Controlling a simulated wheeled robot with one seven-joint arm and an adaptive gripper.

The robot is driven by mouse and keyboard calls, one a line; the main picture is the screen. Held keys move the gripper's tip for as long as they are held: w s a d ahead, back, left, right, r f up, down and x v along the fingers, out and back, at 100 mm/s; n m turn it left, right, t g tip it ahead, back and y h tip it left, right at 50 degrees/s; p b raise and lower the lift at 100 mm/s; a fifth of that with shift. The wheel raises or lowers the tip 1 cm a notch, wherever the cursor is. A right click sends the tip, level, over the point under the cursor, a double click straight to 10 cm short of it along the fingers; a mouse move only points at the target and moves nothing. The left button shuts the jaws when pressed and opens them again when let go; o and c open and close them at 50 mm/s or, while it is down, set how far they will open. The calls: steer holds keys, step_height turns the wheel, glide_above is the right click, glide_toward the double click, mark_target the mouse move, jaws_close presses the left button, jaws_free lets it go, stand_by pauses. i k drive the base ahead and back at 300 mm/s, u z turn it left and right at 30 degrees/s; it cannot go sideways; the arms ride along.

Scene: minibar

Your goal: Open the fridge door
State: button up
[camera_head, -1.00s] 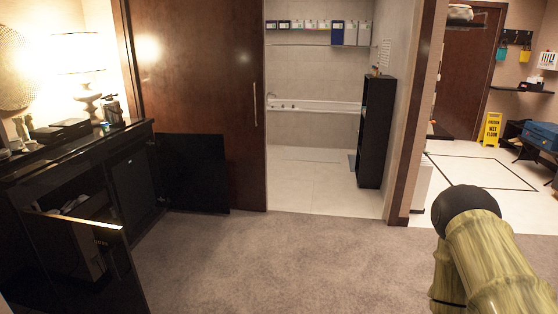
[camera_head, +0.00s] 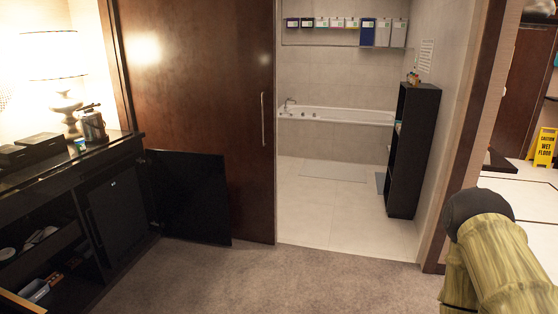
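The small black fridge (camera_head: 118,212) sits inside the dark cabinet at the left, and its flat front door looks shut. A black cabinet door (camera_head: 188,198) stands swung open to the right of it. My arm shows at the lower right as a bamboo-patterned link with a dark round cap, well to the right of the fridge. My gripper is not in view.
The dark cabinet (camera_head: 62,180) has open shelves with items at the lower left, beside the fridge. Grey carpet (camera_head: 270,283) in front is clear. A brown sliding door (camera_head: 205,90), a tiled bathroom and a black shelf (camera_head: 412,150) lie behind. A yellow wet floor sign (camera_head: 543,148) stands far right.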

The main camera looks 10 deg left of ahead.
mark_target(115, 205)
steer(key=u, duration=0.15)
steer(key=i, duration=1.6)
steer(key=u, duration=0.95)
steer(key=i, duration=1.3)
steer(key=u, duration=1.8)
steer(key=i, duration=0.9)
steer(key=u, duration=0.5)
